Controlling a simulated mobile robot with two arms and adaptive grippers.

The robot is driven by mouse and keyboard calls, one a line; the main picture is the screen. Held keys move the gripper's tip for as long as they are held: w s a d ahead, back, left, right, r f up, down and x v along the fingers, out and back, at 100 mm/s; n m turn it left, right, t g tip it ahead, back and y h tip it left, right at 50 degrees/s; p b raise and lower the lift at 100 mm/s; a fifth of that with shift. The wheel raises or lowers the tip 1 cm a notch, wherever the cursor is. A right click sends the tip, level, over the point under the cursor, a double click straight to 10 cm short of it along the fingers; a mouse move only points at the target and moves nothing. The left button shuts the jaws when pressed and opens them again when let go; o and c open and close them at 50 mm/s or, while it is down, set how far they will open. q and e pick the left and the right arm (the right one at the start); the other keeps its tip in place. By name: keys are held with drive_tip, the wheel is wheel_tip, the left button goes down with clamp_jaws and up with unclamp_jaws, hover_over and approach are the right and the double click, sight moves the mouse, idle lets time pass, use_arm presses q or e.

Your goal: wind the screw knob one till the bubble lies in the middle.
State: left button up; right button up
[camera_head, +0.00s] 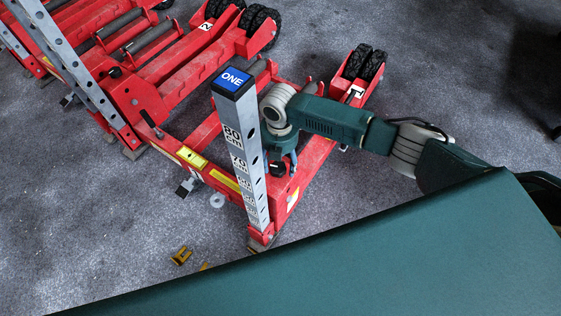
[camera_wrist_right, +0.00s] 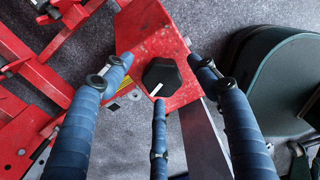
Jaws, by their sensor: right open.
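The red trolley jack (camera_head: 205,135) stands on the carpet, with an upright metal post (camera_head: 245,160) capped by a blue "ONE" label (camera_head: 232,79). A black knob (camera_wrist_right: 162,77) with a white pointer line sits on a red plate; it shows small in the head view (camera_head: 277,168). My right gripper (camera_wrist_right: 160,72) is open, its three blue fingers spread around the knob from above; I cannot tell if any touches. In the head view the right gripper (camera_head: 284,158) points down behind the post. A yellow piece (camera_head: 192,157) on the frame may be the level; its bubble is too small to read.
Small yellow pieces (camera_head: 181,256) and a pale ring (camera_head: 217,200) lie on the floor. Black wheels (camera_head: 365,63) stand behind my right arm.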

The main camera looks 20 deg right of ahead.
sight(280, 167)
wheel_tip(280, 167, up, 12)
drive_tip(key=shift+f, duration=0.25)
drive_tip(key=shift+d, duration=0.1)
